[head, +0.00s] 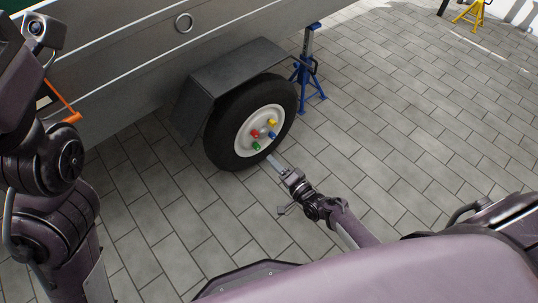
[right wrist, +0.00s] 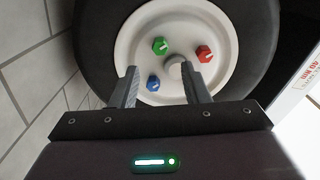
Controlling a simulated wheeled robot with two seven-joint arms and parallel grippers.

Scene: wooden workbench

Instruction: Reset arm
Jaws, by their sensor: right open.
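My right gripper (head: 275,162) is open and empty, just in front of the lower right part of the trailer wheel. In the right wrist view, its two fingers (right wrist: 160,82) are spread in front of the white rim (right wrist: 205,30), with nothing between them. A red nut (head: 255,133), a yellow nut (head: 272,122), a blue nut (head: 272,134) and a green nut (head: 256,146) sit on the rim. The right wrist view shows the green, red and blue nuts; the yellow one does not show there. My left arm rises at the left edge; its fingers do not show.
The black tyre (head: 225,145) sits under a dark fender (head: 235,68) on a grey trailer (head: 130,60). A blue jack stand (head: 309,75) is right behind the wheel. An orange handle (head: 70,117) is near my left arm.

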